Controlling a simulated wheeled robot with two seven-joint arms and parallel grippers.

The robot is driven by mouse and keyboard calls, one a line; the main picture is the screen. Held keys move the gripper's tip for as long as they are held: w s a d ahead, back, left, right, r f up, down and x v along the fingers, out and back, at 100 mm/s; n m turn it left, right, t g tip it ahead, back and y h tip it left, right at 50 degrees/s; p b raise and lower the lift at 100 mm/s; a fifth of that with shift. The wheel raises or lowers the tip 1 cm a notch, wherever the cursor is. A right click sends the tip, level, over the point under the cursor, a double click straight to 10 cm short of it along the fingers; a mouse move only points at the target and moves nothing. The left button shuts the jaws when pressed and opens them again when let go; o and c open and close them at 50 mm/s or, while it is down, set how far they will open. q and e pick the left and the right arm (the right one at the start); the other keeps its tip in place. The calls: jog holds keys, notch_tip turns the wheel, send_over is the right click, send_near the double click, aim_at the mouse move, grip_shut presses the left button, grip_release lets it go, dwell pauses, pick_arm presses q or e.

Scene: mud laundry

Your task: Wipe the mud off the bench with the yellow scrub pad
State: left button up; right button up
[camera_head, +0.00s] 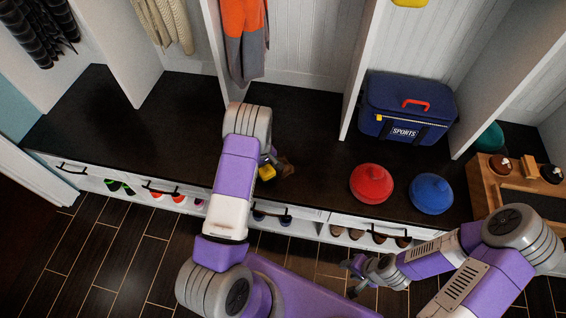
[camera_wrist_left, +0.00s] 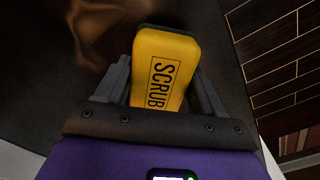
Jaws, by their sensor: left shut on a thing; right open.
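My left gripper (camera_head: 268,160) reaches over the dark bench (camera_head: 190,118) near its middle, close to the front edge. It is shut on the yellow scrub pad (camera_wrist_left: 165,70), which reads SCRUB in the left wrist view; a bit of the pad also shows in the head view (camera_head: 267,172). A brown mud smear (camera_head: 287,167) lies on the bench just right of the pad. In the left wrist view brownish mud (camera_wrist_left: 95,35) shows left of the pad. Whether the pad touches the bench is unclear. My right gripper (camera_head: 352,278) is open and empty, low in front of the bench.
White dividers split the bench. Shoes fill cubbies below. The bench's left part is clear.

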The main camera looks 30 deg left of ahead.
pick_arm(q)
jog(key=shift+r+p, duration=1.5)
jog(key=shift+r, duration=0.95)
